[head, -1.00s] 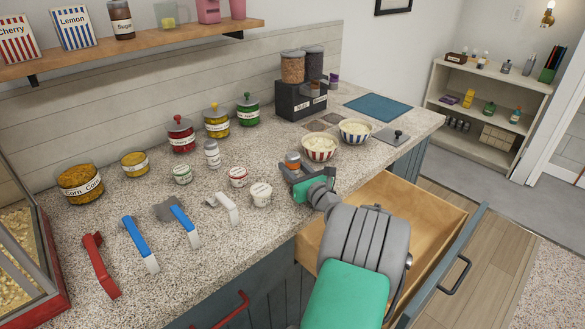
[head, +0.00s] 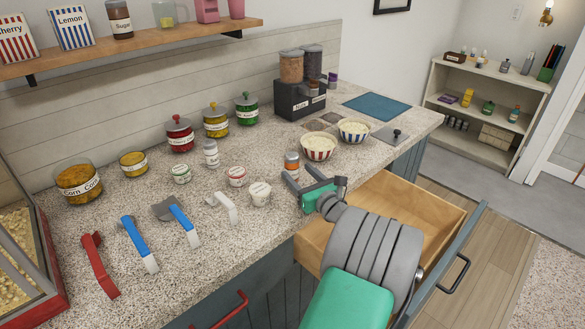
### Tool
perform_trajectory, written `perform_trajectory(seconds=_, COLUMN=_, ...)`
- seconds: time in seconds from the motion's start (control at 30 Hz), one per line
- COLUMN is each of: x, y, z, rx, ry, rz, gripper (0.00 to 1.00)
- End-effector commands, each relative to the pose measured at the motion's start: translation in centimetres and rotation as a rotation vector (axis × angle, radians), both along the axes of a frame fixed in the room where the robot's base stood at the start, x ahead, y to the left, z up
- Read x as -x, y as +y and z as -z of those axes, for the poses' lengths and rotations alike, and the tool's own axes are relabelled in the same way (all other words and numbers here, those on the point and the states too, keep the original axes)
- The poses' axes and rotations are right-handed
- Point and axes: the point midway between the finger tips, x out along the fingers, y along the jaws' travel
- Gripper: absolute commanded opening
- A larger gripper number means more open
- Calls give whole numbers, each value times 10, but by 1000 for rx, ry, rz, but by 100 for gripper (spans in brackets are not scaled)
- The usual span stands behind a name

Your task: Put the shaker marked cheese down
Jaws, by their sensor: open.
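A small shaker with an orange band (head: 292,163) stands upright on the speckled counter, in front of the red-striped bowl. Its label is too small to read, so I cannot tell whether it is the one marked cheese. My gripper (head: 298,181) is open and empty, low over the counter's front edge, just on the near side of this shaker. Another shaker, white with a grey top (head: 211,153), stands farther left; its label is also unreadable.
Two striped bowls, red (head: 319,147) and blue (head: 354,131), stand behind. Small tubs (head: 260,193) and several scoops (head: 179,220) lie to the left. An open drawer (head: 440,208) juts out below my arm. Lidded jars (head: 216,121) line the back.

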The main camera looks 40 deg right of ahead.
Motion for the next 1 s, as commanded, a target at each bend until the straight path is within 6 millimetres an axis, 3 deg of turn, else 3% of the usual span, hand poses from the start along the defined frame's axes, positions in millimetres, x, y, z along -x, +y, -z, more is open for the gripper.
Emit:
perform_trajectory(seconds=0.03, x=15, y=1, z=0, rx=-1, ry=0, rz=8, gripper=60)
perform_trajectory(seconds=0.2, x=54, y=9, z=0, rx=-2, ry=0, rz=6, gripper=60)
perform_trajectory(seconds=0.4, x=72, y=15, z=0, rx=0, ry=-1, rz=1, gripper=60)
perform_trajectory(seconds=0.73, x=68, y=14, z=-2, rx=-1, ry=-1, rz=-2, gripper=64)
perform_trajectory(seconds=1.0, x=16, y=1, z=-5, rx=-5, ry=0, rz=-7, gripper=64)
